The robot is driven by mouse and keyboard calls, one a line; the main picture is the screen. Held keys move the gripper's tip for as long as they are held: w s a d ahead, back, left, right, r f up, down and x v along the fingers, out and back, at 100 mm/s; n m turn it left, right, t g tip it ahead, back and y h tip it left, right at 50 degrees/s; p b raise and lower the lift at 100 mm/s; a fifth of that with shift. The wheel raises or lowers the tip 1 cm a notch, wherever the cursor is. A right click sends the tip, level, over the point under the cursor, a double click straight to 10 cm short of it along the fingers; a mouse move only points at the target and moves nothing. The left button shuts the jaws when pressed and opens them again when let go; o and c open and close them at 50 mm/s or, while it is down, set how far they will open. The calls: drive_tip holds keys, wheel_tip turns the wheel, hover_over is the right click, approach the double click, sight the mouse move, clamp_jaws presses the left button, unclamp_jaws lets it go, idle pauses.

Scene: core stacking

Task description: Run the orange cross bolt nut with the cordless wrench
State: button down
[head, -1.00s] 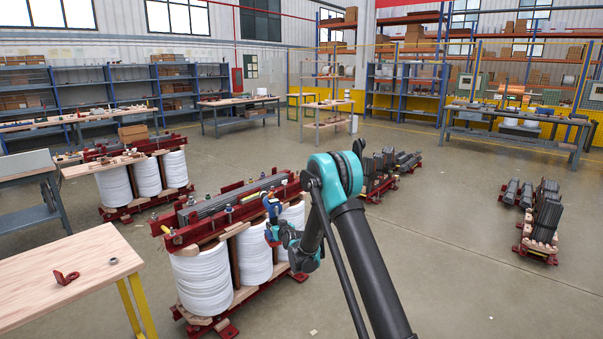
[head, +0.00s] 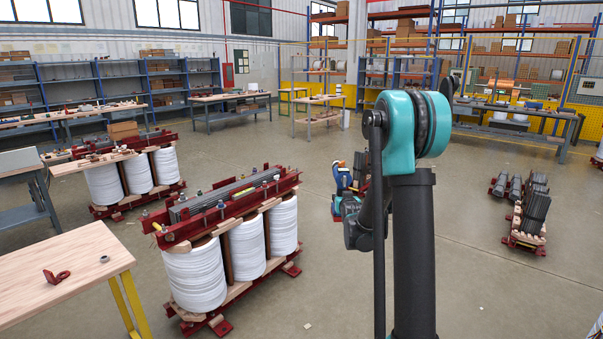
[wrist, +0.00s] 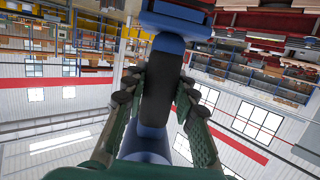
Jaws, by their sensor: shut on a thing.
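My gripper (wrist: 160,79) is shut around the black grip of the blue cordless wrench (wrist: 156,108) in the wrist view. In the head view the wrench (head: 341,176) shows blue with a bit of orange, held in the air right of the near transformer core. My gripper (head: 349,205) there is partly hidden behind my arm. The near core (head: 222,200) has red clamp beams, grey laminations and three white coils. Several bolts and nuts sit along its beams, one yellowish (head: 157,226) at the near left end. I cannot pick out an orange cross bolt nut for certain.
A wooden table (head: 60,275) with a red bracket (head: 56,276) and a small nut stands at the left front. A second core (head: 132,178) stands behind the near one. Lamination stacks (head: 527,215) lie at the right. The floor between is clear.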

drive_tip(key=w+a+f+n+y, duration=0.25)
drive_tip(key=a+f+n, duration=0.2)
drive_tip(key=a, duration=0.55)
drive_tip(key=w+a+f+n+y, duration=0.1)
drive_tip(key=w+a+f+n, duration=0.3)
drive_tip(key=a, duration=0.5)
drive_tip(key=w+a+f+n+y, duration=0.2)
drive_tip(key=a+f, duration=0.3)
drive_tip(key=a, duration=0.5)
drive_tip(key=s+a+f+n+g+y, duration=0.1)
drive_tip(key=s+a+f+n, duration=0.3)
drive_tip(key=a+f, duration=0.4)
drive_tip(key=s+a+f+n+g+y, duration=0.1)
drive_tip(key=s+a+f+n+y, duration=0.2)
drive_tip(key=a+f, duration=0.5)
drive_tip(key=s+a+n, duration=0.1)
drive_tip(key=a+n, duration=0.1)
drive_tip(key=a, duration=0.6)
drive_tip(key=shift+a+f, duration=0.15)
drive_tip(key=shift+a, duration=0.05)
drive_tip(key=shift+s+y, duration=0.15)
drive_tip(key=shift+y, duration=0.1)
